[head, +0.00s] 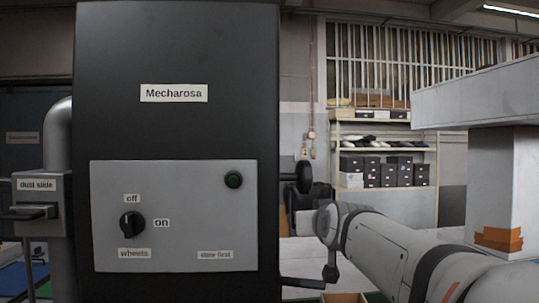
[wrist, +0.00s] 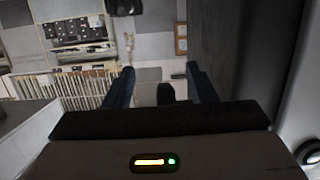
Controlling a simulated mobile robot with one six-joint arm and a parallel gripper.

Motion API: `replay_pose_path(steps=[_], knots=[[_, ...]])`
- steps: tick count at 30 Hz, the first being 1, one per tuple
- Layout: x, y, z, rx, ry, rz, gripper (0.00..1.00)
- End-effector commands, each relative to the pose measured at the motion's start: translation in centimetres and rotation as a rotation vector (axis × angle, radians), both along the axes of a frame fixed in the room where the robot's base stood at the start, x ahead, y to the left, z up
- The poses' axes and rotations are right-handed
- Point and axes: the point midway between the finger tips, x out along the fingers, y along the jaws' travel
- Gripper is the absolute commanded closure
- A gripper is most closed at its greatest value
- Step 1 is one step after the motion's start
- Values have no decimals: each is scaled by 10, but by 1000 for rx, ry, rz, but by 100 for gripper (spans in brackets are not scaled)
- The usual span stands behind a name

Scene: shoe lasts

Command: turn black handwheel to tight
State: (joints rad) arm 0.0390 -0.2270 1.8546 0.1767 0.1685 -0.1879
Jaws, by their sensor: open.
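My fingers cannot be made out there. No tight marking is readable.
The grey panel (head: 110,180) carries a black wheels knob (head: 132,224) and a dark green button (head: 233,180). A dark bar (head: 303,283) sticks out low on the cabinet's right. Left is the dust slide box (head: 40,200). Shelves (head: 385,128) stand behind.

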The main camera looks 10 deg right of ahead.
Motion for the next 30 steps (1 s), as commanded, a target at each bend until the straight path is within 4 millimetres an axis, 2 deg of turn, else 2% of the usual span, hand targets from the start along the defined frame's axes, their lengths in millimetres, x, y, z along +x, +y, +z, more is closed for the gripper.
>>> replay_pose_path(steps=[1, 3, 6, 11, 21, 25, 30], knots=[[10, 0, 37, 3, -70, 1, 49], [18, 1, 66, 3, -145, 1, 49], [24, -1, 86, 5, -195, -7, 49], [38, -2, 90, 3, -201, -10, 49], [88, -1, 88, 4, -191, -9, 49], [98, -1, 87, 5, -189, -8, 49], [101, -1, 86, 5, -188, -8, 49]])
